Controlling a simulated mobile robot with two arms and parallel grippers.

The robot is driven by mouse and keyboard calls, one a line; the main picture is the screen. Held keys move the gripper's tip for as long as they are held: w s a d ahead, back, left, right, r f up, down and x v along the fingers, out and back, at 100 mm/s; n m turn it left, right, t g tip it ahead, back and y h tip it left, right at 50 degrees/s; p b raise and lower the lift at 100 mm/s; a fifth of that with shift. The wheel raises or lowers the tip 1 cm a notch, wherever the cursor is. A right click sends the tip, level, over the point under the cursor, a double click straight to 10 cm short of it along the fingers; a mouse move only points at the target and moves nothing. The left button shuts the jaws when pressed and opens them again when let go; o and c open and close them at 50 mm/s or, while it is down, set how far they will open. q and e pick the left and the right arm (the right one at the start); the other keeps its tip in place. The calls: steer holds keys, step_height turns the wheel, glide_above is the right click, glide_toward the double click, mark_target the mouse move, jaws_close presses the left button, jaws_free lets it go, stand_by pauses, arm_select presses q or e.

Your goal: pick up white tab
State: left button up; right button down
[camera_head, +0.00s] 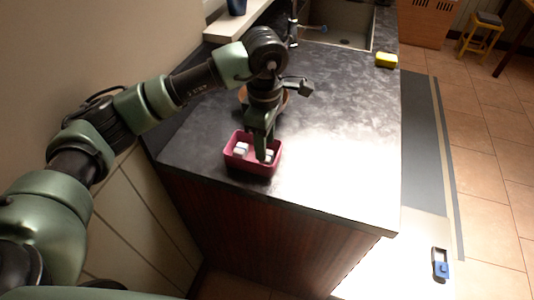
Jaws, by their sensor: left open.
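A pink, open-topped box (251,170) stands near the front left corner of the dark counter. Small white tabs (240,149) lie inside it, some at the left and another at the right, partly hidden by my gripper. My left gripper (264,155) reaches down from above, with its fingers at or just inside the box opening. It is open, and I see nothing held in it. Its fingertips overlap the white pieces in the picture, so I cannot tell whether they touch. My right gripper is not in view.
The counter (340,130) is clear to the right of the box. A round brown item (243,95) is partly hidden behind my gripper. A yellow sponge (386,60) lies at the far right edge, near the sink (345,35). A blue-black device (440,265) lies below right.

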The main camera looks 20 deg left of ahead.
arm_select(q)
step_height(320, 180, down, 3)
steer(key=shift+w+d+r+p, duration=0.1)
steer(key=shift+w+r+p, duration=0.05)
steer(key=shift+p, duration=0.4)
steer(key=shift+f, duration=0.9)
jaws_close()
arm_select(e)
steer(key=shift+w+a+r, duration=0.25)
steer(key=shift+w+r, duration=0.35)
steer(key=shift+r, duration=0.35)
